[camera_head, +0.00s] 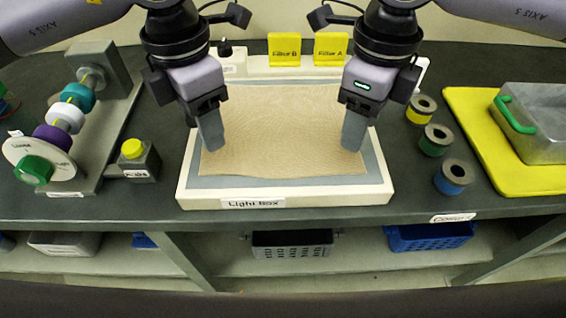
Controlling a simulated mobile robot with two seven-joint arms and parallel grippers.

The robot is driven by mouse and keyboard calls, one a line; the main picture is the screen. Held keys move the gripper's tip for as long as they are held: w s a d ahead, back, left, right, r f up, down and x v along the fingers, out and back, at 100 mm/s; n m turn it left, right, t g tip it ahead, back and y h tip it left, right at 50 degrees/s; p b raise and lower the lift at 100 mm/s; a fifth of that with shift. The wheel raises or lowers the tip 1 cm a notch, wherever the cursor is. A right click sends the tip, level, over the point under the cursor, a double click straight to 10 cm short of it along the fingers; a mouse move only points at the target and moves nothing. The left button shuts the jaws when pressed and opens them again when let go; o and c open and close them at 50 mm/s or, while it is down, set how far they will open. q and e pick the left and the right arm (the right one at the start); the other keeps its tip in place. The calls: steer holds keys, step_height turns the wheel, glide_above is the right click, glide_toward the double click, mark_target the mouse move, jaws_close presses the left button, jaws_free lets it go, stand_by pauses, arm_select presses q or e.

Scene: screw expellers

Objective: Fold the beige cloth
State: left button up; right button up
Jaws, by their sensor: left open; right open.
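The beige cloth (280,135) lies flat and spread out on the light box (290,198), covering most of its grey top. Its front edge runs slightly wavy, with a strip of the grey top bare in front of it. My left gripper (212,145) points down over the cloth's left side, near the front left part. My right gripper (353,142) points down over the cloth's right side, near the front right part. Both are open and hold nothing that I can see. I cannot tell whether the fingertips touch the cloth. The arms hide parts of the cloth's left and right edges.
Yellow blocks labelled Filter B (284,50) and Filter A (330,48) stand behind the light box. A dial device (75,120) and a yellow-button block (134,158) stand left. Several ringed cylinders (437,140) and a metal box (545,120) on a yellow board (480,115) stand right.

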mark_target(214, 166)
arm_select(q)
step_height(214, 166, down, 6)
steer(key=shift+f, duration=0.25)
arm_select(e)
step_height(214, 166, down, 7)
steer(key=shift+r, duration=0.2)
arm_select(q)
steer(key=shift+f, duration=0.15)
arm_select(e)
steer(key=shift+f, duration=0.1)
arm_select(q)
steer(key=shift+c, duration=0.2)
arm_select(e)
steer(key=shift+c, duration=0.2)
arm_select(q)
jaws_close()
arm_select(e)
steer(key=shift+s, duration=0.1)
jaws_close()
